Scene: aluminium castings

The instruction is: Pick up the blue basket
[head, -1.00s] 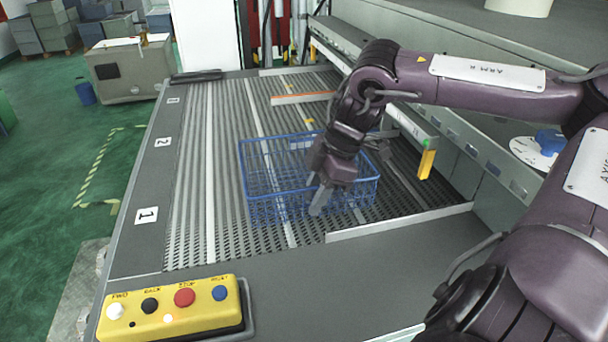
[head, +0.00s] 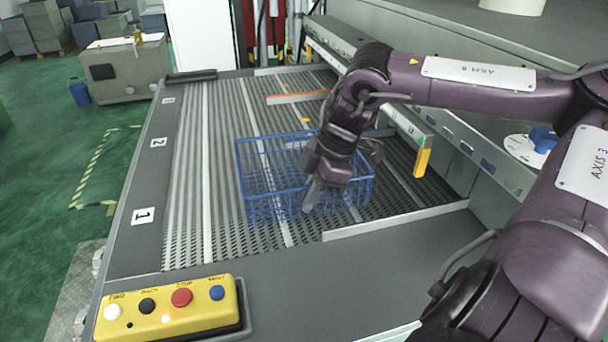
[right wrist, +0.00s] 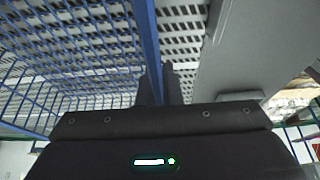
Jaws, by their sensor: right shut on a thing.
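The blue basket (head: 268,172) is an open wire basket standing on the slatted conveyor in the middle of the head view. My right gripper (head: 311,198) reaches down from above at its near side. In the right wrist view the fingers (right wrist: 165,88) are close together on a blue bar, the rim of the basket (right wrist: 148,45). The gripper is shut on that rim. The basket looks level; whether it touches the slats is hard to tell. My arm hides part of its right side. My left gripper is not in view.
A yellow control box (head: 168,308) with several buttons sits at the front left. A low metal guide (head: 395,221) runs just right of the basket's near side. A yellow-ended bar (head: 422,163) stands right of the basket. The conveyor left of the basket is clear.

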